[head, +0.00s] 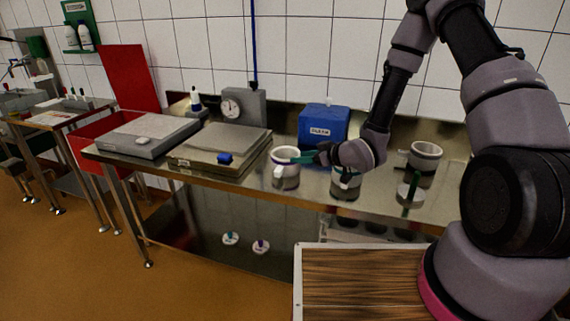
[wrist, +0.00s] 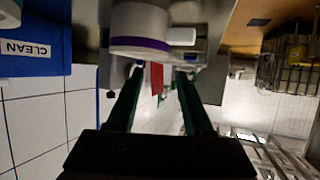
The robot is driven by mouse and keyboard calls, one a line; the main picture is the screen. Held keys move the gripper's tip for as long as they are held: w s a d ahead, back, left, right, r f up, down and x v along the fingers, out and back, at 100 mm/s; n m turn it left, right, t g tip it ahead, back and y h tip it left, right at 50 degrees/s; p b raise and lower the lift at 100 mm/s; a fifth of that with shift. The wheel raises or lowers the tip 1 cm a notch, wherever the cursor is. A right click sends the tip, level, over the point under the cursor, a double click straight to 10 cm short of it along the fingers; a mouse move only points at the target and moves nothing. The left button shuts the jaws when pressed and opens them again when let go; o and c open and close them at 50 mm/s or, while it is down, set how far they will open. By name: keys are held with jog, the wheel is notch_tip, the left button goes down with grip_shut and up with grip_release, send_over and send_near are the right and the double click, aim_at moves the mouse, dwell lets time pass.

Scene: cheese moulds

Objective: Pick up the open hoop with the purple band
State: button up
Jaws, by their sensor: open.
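The white open hoop with the purple band (head: 286,170) stands upright on the steel bench, left of my arm. In the wrist view the hoop (wrist: 140,22) fills the top centre, its purple band (wrist: 140,43) clear, with part cut off by the frame edge. My gripper (head: 306,159) reaches in from the right at the hoop's upper right side. In the wrist view its two green fingers (wrist: 159,74) are apart with nothing held between them. The fingertips are close to the hoop; I cannot tell whether they touch it.
Another hoop (head: 346,184) stands just under my wrist, and one (head: 426,152) farther right beside a green-handled lid (head: 409,191). A blue CLEAN box (head: 323,125) is behind my gripper. Two lids (head: 231,239) lie on the lower shelf.

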aim_at(274, 159)
jog(key=x, duration=1.1)
jog(key=shift+s+a, duration=0.15)
jog(key=shift+s, duration=0.05)
grip_shut()
